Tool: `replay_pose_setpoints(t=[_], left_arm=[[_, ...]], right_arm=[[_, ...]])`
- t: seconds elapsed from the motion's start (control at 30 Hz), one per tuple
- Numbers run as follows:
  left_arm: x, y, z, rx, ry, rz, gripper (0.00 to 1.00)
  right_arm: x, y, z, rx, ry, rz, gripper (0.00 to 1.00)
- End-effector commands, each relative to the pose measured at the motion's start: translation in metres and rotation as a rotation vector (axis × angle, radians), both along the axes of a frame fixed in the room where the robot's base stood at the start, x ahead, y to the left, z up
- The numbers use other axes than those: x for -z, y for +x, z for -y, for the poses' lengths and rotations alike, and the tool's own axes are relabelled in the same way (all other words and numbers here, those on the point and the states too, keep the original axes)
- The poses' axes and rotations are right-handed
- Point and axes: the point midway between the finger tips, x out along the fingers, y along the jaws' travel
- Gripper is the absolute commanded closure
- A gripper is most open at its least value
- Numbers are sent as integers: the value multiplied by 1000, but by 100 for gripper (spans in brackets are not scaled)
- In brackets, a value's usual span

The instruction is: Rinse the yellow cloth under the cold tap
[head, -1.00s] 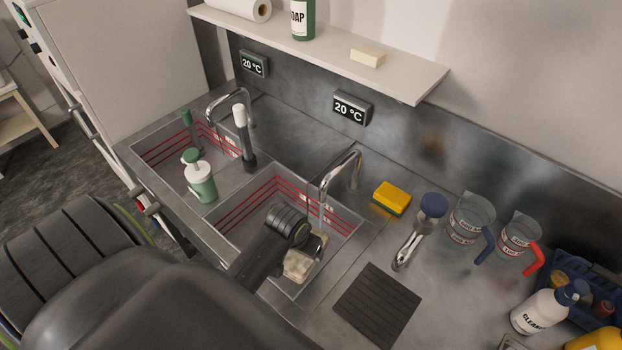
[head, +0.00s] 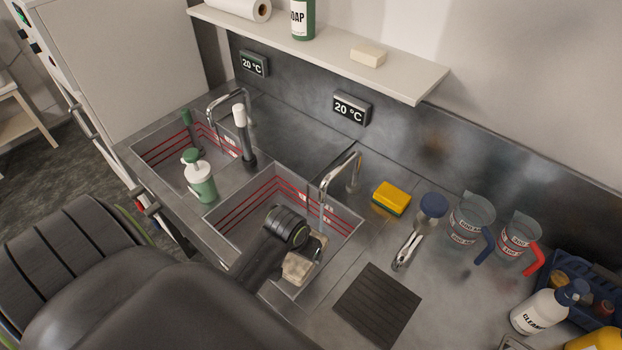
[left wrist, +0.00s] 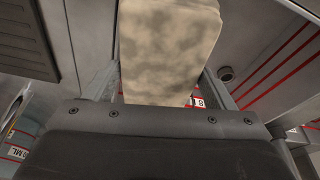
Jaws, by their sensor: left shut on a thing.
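A pale yellow-beige cloth (head: 297,268) with grey-brown blotches is held in my left gripper (head: 313,250), low inside the right basin (head: 248,232). In the left wrist view the cloth (left wrist: 168,50) sticks out between the two shut fingers. The right tap (head: 341,172) arches over this basin, and a thin stream of water falls from its spout close beside the gripper. I cannot tell whether the stream touches the cloth. The display (head: 351,107) above this tap reads 20 °C. My right gripper is not in view.
The left basin (head: 160,152) has its own tap (head: 228,97) and a 20 °C display (head: 253,64). A green-white pump bottle (head: 200,178) stands near the divider. Right of the basin are a yellow-green sponge (head: 391,198), a dark ribbed mat (head: 377,305) and measuring jugs (head: 468,222).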

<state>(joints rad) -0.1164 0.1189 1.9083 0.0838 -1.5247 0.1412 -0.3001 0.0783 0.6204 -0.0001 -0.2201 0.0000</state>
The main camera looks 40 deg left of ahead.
Motion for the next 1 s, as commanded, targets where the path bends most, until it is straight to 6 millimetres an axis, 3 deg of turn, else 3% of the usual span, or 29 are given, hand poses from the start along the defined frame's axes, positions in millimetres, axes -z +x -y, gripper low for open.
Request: replay_pose_setpoints(t=[0.47, 1.0], left_arm=[[-2, -2, 1, 0, 0, 1, 44], [-35, -41, 15, -1, 0, 0, 44]], right_arm=[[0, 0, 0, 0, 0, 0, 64], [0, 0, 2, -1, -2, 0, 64]])
